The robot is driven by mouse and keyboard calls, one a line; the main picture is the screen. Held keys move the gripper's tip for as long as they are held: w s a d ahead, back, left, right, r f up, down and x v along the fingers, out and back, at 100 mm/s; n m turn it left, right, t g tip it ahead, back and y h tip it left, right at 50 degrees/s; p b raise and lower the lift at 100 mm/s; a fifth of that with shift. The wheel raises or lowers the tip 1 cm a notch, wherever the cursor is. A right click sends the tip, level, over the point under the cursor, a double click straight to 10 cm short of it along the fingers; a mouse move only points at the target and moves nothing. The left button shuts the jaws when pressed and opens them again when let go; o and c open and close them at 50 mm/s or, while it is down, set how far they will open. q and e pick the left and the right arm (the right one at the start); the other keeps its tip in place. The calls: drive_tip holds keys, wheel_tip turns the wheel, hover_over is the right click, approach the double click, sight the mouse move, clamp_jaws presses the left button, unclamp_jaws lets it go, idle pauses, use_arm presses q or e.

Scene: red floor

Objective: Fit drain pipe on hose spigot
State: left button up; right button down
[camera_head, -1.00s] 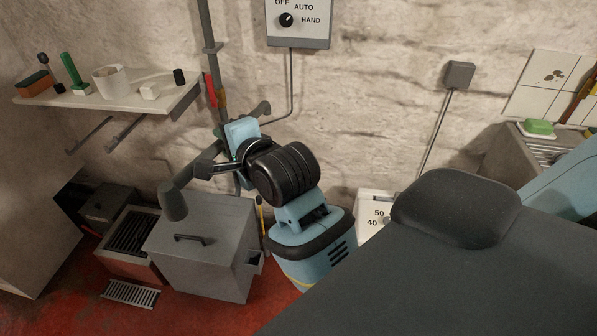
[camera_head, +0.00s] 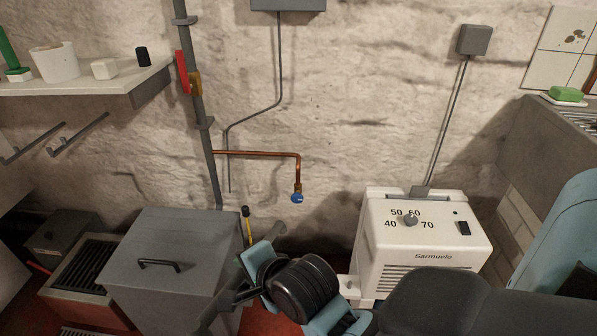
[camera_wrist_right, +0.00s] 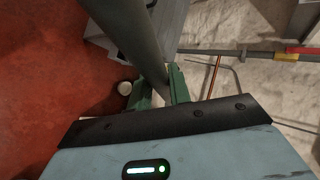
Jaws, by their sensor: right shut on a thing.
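My right gripper (camera_head: 238,294), low in the head view, is shut on a grey pipe, likely the drain pipe (camera_head: 277,232). The arm hides much of it. In the right wrist view the pipe (camera_wrist_right: 135,45) passes between the fingers (camera_wrist_right: 160,93). A copper pipe (camera_head: 265,154) on the wall bends down to a brass and blue fitting (camera_head: 297,197), which may be the hose spigot. The held pipe is below and left of this fitting in the picture, with a visible gap. My left gripper is not in view.
A grey lidded box (camera_head: 165,262) stands left of my gripper. A white heater-like unit (camera_head: 425,235) stands at right. A grey wall pipe (camera_head: 207,150) has a red lever (camera_head: 183,72). A shelf (camera_head: 90,88) is upper left. The wall around the fitting is clear.

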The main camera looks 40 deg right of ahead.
drive_tip(key=d+f+n+y+b, duration=0.1)
drive_tip(key=d+f+n+y, duration=0.2)
drive_tip(key=f, duration=0.7)
drive_tip(key=d+f+n+y+b, duration=0.1)
drive_tip(key=d+f+n+y, duration=0.2)
drive_tip(key=f, duration=0.8)
drive_tip(key=s+d+f+n+g+y, duration=0.3)
drive_tip(key=s+f+n+g+y, duration=0.4)
drive_tip(key=f+n+g, duration=0.2)
drive_tip(key=shift+f+n+y, duration=0.3)
drive_tip(key=shift+f+n, duration=0.6)
drive_tip(key=shift+f, duration=0.05)
drive_tip(key=shift+s+a, duration=0.1)
drive_tip(key=shift+s, duration=0.15)
drive_tip(key=shift+s+a+r, duration=0.1)
drive_tip(key=shift+s, duration=0.05)
drive_tip(key=shift+s+a+r+n+g, duration=0.15)
drive_tip(key=shift+s+a+n+g, duration=0.35)
drive_tip(key=shift+a+n+g, duration=0.25)
